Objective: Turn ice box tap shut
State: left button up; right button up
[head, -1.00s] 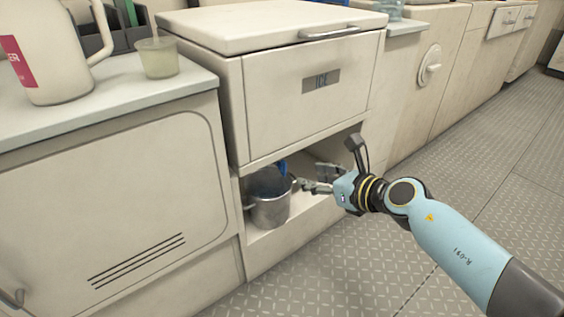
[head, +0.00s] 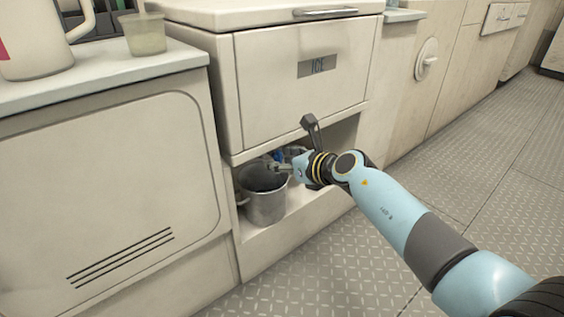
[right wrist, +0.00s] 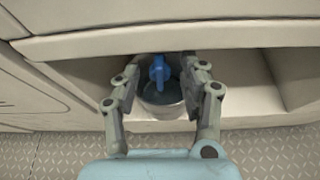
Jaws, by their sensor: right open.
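The ice box (head: 300,85), marked ICE, stands above an open recess. Its blue tap (right wrist: 159,70) shows in the right wrist view, under the box's lower edge and above a metal bucket (right wrist: 163,104). In the head view the tap is mostly hidden behind my gripper, and the bucket (head: 264,205) stands in the recess. My right gripper (head: 276,167) reaches into the recess over the bucket. In the right wrist view its open fingers (right wrist: 163,78) stand to the left and right of the tap. I cannot tell whether they touch it. My left gripper is not in view.
A counter (head: 110,75) at the left carries a white jug (head: 35,40) and a cup (head: 145,34). The box's lower edge is close above my gripper. A round white knob (head: 427,60) is on the cabinet to the right. The patterned floor (head: 460,190) at the right is clear.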

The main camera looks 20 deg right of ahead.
jog(key=shift+c, duration=0.4)
grip_shut()
